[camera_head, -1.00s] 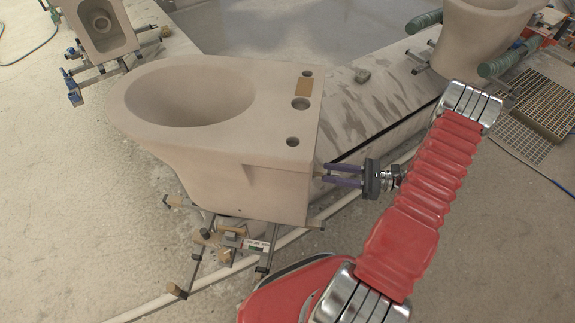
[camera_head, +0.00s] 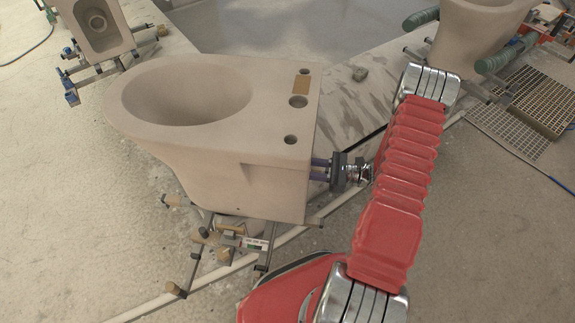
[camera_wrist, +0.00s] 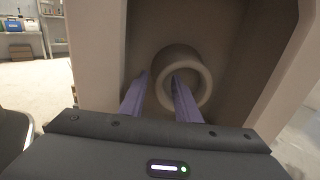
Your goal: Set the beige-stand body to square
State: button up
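The beige-stand body (camera_head: 215,150) is a matte beige toilet body in the middle of the head view. It sits on a low metal stand (camera_head: 228,243) with beige-tipped arms and a small marked gauge. My gripper (camera_head: 318,170) is at the body's back, on its right side, with its purple fingertips reaching into the back recess. In the wrist view the round outlet ring (camera_wrist: 185,78) lies ahead inside the recess (camera_wrist: 225,30). My fingers (camera_wrist: 160,85) are apart, one left of the ring and one across its opening. Whether they touch the ring cannot be told.
Another body (camera_head: 97,25) on a blue-tipped stand is at the back left. A third body (camera_head: 475,35) among green rollers (camera_head: 500,60) is at the back right, by a floor grating (camera_head: 520,110). A pale hose (camera_head: 155,305) runs along the floor.

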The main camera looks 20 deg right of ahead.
jog(key=shift+x, duration=2.15)
jog(key=shift+c, duration=0.6)
grip_shut()
